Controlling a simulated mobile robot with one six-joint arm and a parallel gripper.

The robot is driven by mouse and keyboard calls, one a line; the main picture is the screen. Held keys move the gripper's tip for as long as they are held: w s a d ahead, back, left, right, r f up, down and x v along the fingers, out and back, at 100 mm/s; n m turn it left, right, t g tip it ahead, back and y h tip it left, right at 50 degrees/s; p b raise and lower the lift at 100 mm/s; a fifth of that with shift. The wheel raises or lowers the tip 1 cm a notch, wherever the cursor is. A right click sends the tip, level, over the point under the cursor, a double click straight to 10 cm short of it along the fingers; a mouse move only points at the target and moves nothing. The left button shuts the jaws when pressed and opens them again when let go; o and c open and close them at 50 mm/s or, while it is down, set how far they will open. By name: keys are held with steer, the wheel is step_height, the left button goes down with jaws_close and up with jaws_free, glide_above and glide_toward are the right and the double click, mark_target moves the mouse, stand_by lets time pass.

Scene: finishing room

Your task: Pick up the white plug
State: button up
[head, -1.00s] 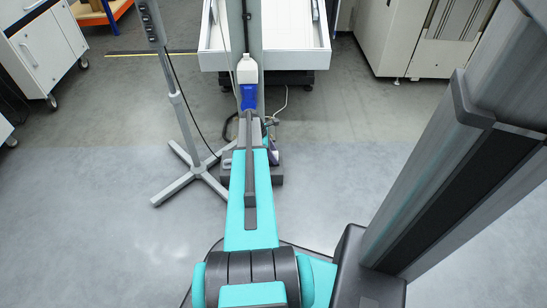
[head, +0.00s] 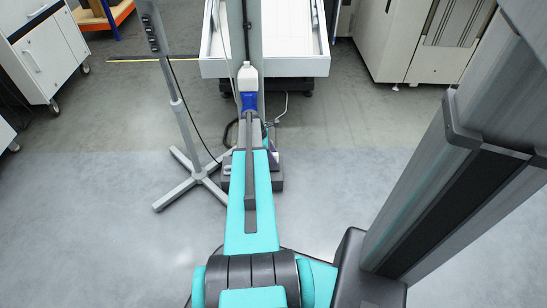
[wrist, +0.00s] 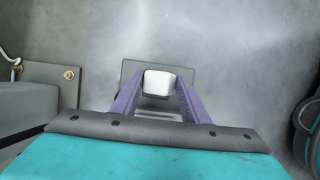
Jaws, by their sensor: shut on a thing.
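In the wrist view, the white plug (wrist: 158,80) sits between the two purple fingers of my gripper (wrist: 157,92). The fingers are shut on its sides, and its white end faces away from my wrist. A grey plate (wrist: 130,70) shows behind and below the plug. In the head view, my arm hides the plug and most of my gripper.
A grey cross-footed stand (head: 180,115) is close on the left. Cables lie by the post. A white tray table (head: 295,65) stands behind. Floor at right is clear.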

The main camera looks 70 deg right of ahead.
steer(key=s+a+r+p, duration=0.1)
steer(key=s+a+p, duration=0.3)
steer(key=s+a, duration=0.7)
steer(key=shift+a, duration=0.15)
steer(key=shift+r, duration=0.1)
stand_by(0.4)
steer(key=shift+o, duration=1)
steer(key=c, duration=0.6)
steer(key=shift+w+d+r+m+t+h+b, duration=0.15)
steer(key=shift+w+d+h+b, duration=0.45)
steer(key=shift+w, duration=0.6)
steer(key=shift+w+d+r+m+t+h+b, duration=0.1)
steer(key=shift+w+d+r+t+h+b, duration=0.25)
steer(key=shift+w+b, duration=0.65)
steer(key=shift+w+d+m+t+h+b, duration=0.1)
steer(key=shift+w+d+h+b, duration=0.4)
steer(key=shift+w, duration=0.95)
steer(key=shift+w+d, duration=0.15)
steer(key=shift+w, duration=0.05)
jaws_close()
steer(key=shift+w+d+r+h+b, duration=0.15)
steer(key=shift+w+d+h+b, duration=0.15)
steer(key=shift+w+b, duration=0.2)
steer(key=shift+w+d+r+h+b, duration=0.15)
steer(key=shift+w+h+b, duration=0.1)
steer(key=shift+w+b, duration=0.3)
steer(key=shift+w+d+r+h+b, duration=0.1)
steer(key=shift+w+d+h+b, duration=0.2)
steer(key=shift+w, duration=0.3)
